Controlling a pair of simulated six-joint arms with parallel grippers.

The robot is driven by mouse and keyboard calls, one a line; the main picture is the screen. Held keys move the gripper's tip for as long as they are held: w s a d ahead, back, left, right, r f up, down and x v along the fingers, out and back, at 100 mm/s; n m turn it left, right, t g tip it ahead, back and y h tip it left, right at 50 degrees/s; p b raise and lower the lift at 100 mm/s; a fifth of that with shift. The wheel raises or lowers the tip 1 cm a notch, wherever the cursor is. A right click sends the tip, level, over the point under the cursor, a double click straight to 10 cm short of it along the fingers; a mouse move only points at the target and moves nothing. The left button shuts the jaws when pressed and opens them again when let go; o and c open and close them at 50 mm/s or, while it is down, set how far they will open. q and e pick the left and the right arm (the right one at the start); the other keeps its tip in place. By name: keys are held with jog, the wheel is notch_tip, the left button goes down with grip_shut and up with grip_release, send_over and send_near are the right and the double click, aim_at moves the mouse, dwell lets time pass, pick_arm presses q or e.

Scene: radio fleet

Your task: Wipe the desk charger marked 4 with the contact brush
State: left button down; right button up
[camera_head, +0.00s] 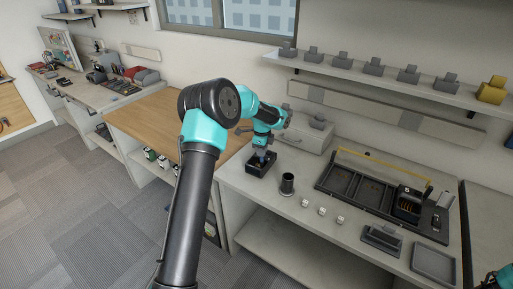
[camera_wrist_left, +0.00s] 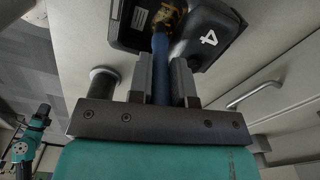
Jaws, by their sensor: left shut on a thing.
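My left gripper (camera_head: 262,155) reaches down over the desk charger (camera_head: 252,169), a black box at the left end of the grey bench. In the left wrist view the left gripper (camera_wrist_left: 164,82) is shut on the blue handle of the contact brush (camera_wrist_left: 160,66). The brush's tan bristle head (camera_wrist_left: 170,18) is at the opening of the charger (camera_wrist_left: 222,35), which bears a white 4. The bristles seem to be inside or against the charger; exact contact is hard to tell. Only a teal part of my right arm shows at the lower right of the head view.
A dark cup (camera_head: 287,184) stands right of the charger, with small white cubes (camera_head: 322,211) beyond. A black compartment tray (camera_head: 338,182) with a yellow handle lies further right. A grey cabinet (camera_head: 302,136) stands behind. The wooden bench top (camera_head: 160,118) to the left is clear.

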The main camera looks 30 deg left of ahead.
pick_arm(q)
jog(key=shift+d, duration=0.5)
jog(key=shift+a, duration=1.9)
notch_tip(320, 180, up, 8)
jog(key=shift+a+r, duration=0.15)
jog(key=shift+s, duration=0.1)
